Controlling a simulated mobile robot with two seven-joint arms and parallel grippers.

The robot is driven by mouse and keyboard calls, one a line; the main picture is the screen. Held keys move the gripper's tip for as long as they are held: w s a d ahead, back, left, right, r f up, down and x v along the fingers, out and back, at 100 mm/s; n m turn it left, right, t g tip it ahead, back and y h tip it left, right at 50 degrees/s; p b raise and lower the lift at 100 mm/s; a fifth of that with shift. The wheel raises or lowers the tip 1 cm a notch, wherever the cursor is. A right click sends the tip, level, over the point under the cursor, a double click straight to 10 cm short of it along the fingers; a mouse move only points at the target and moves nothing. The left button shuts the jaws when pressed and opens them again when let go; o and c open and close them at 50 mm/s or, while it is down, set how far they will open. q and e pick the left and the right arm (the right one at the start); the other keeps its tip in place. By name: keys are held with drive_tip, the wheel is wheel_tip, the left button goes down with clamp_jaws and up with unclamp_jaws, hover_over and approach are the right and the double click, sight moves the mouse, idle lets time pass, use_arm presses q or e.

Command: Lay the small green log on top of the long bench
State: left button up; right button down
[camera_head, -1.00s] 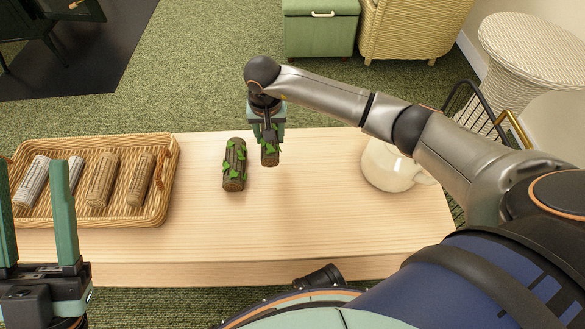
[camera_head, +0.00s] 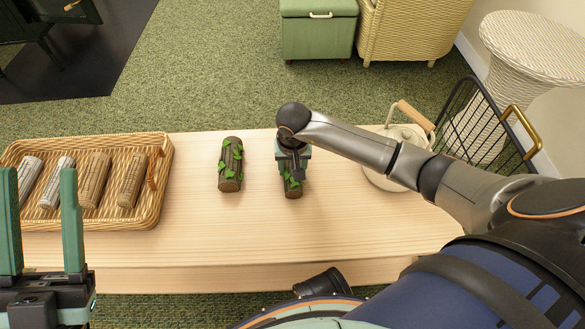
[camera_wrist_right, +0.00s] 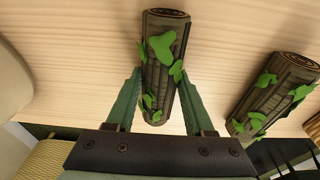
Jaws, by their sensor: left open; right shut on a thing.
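The long bench (camera_head: 330,225) is pale wood and runs across the head view. My right gripper (camera_head: 292,172) is shut on a small brown log with green leaves (camera_head: 293,190), over the middle of the bench. The wrist view shows this log (camera_wrist_right: 158,75) between both fingertips (camera_wrist_right: 160,92). I cannot tell whether it touches the bench top. A second leafy log (camera_head: 230,166) lies on the bench just left of it, apart; it also shows at right in the wrist view (camera_wrist_right: 275,95). My left gripper (camera_head: 40,185) is open and empty at the lower left.
A wicker tray (camera_head: 150,212) with several grey and tan logs (camera_head: 95,180) sits at the bench's left end. A cream pot (camera_head: 385,180) with a wooden handle stands at right, partly behind my right arm. A black wire rack (camera_head: 475,110) is beyond. The bench's front middle is clear.

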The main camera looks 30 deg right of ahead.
drive_tip(key=shift+f, duration=0.2)
drive_tip(key=shift+c, duration=1.4)
unclamp_jaws()
drive_tip(key=shift+r, duration=0.1)
